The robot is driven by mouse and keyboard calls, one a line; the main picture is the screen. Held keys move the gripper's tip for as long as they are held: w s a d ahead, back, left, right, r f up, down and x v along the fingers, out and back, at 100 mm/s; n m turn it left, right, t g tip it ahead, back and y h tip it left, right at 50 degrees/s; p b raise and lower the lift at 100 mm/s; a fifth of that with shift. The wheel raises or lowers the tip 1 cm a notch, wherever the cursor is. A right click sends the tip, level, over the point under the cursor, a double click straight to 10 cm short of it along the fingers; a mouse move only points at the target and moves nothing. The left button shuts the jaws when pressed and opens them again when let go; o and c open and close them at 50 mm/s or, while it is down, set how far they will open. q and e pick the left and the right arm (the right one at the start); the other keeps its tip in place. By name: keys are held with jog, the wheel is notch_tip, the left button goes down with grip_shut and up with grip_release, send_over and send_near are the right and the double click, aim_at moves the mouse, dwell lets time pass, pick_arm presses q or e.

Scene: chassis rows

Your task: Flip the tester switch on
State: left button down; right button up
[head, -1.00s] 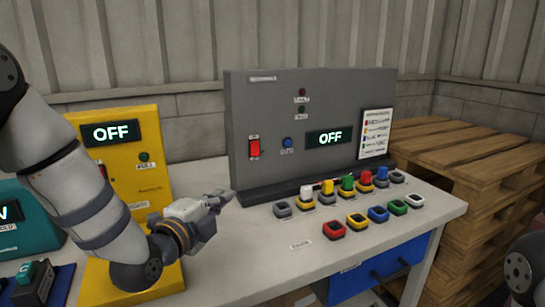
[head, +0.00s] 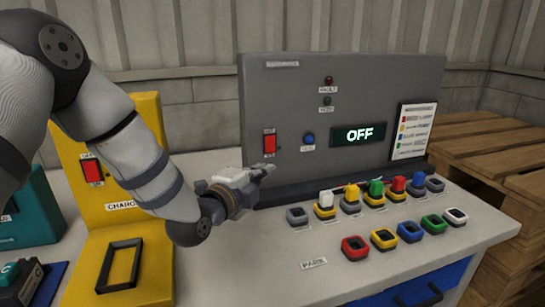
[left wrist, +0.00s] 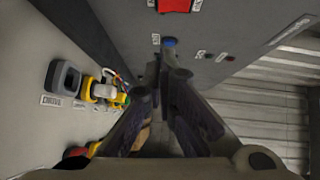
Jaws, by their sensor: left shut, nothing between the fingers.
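The grey tester panel (head: 300,90) stands upright at the back of the table. Its red switch (head: 269,142) is on the left of its face, and its display (head: 360,134) reads OFF. A blue button (head: 309,138) sits between them. My left gripper (head: 270,170) is shut and empty, just below the red switch, apart from it as far as I can tell. In the left wrist view the closed fingers (left wrist: 165,65) point towards the panel, with the red switch (left wrist: 176,4) cut off at the top edge and the blue button (left wrist: 169,42) beyond the tips. My right gripper is not in view.
A yellow charger unit (head: 140,230) with its own red switch (head: 92,171) stands at the left, behind my left arm. Coloured plugs and sockets, such as a red socket (head: 355,247), stand in rows before the panel. Wooden pallets (head: 500,150) stand at the right.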

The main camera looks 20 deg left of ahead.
aim_at(270, 144)
pick_arm(q)
jog(key=a+b+x, duration=0.2)
jog(key=x, duration=0.8)
jog(key=shift+w+a, duration=0.35)
jog(key=shift+w, duration=0.05)
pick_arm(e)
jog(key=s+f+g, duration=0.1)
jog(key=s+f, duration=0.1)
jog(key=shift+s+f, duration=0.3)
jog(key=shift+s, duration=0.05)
pick_arm(q)
jog(key=shift+f, duration=0.1)
